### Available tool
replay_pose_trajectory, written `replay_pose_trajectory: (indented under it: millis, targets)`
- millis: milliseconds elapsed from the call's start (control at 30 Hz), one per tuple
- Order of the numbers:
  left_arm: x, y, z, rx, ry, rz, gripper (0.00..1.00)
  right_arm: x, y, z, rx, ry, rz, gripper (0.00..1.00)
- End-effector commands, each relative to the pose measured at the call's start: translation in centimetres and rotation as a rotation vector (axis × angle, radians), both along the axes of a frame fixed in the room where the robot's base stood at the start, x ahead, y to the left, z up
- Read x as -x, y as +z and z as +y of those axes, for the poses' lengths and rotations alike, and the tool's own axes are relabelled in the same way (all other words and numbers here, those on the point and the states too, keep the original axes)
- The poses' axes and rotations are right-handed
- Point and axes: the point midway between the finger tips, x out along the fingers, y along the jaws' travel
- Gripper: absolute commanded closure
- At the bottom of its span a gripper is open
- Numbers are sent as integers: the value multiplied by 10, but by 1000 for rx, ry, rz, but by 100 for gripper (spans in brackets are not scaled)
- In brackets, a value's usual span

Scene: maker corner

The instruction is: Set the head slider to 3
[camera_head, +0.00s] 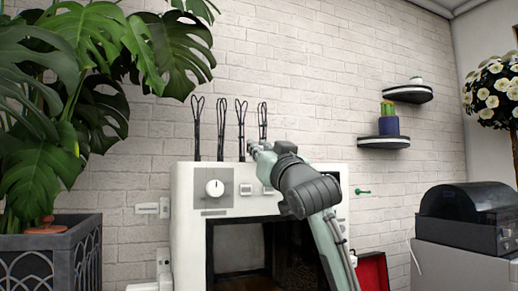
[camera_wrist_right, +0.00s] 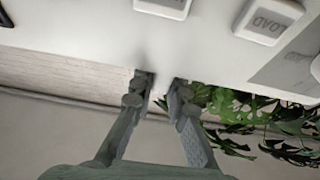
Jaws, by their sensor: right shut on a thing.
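The white machine (camera_head: 185,215) stands against the brick wall, with a round dial (camera_head: 214,188) and square buttons (camera_head: 246,189) on its front. My right gripper (camera_head: 254,149) is at the top front edge of the machine, above the buttons. In the right wrist view, my right gripper (camera_wrist_right: 160,86) has its fingertips close together at the white panel (camera_wrist_right: 100,30), shut on a small part that I take to be the head slider. The slider itself and its scale cannot be made out, so its setting cannot be read. My left gripper is not in view.
Thin looped rods (camera_head: 221,130) stand up from the machine's top beside my right gripper. A large potted plant (camera_head: 60,110) is at the left. Two small wall shelves (camera_head: 384,142) and a dark-lidded device (camera_head: 468,203) are at the right.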

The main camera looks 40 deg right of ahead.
Motion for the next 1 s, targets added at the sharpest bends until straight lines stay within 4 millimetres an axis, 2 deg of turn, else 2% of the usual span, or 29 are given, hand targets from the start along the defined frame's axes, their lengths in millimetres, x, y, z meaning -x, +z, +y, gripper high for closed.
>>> replay_pose_trajectory:
  millis: [267,500,767,800,933,1000]
  targets:
    - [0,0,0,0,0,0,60,0,0,2,0,1,1,100]
    - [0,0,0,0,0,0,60,-7,0,29,-1,4,1,100]
    - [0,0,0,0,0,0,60,-7,-1,30,0,1,2,100]
    - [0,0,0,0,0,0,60,-7,-1,30,0,1,2,81]
    - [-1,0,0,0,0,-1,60,-7,-1,29,0,0,2,65]
    - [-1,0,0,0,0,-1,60,-7,-1,29,0,0,1,64]
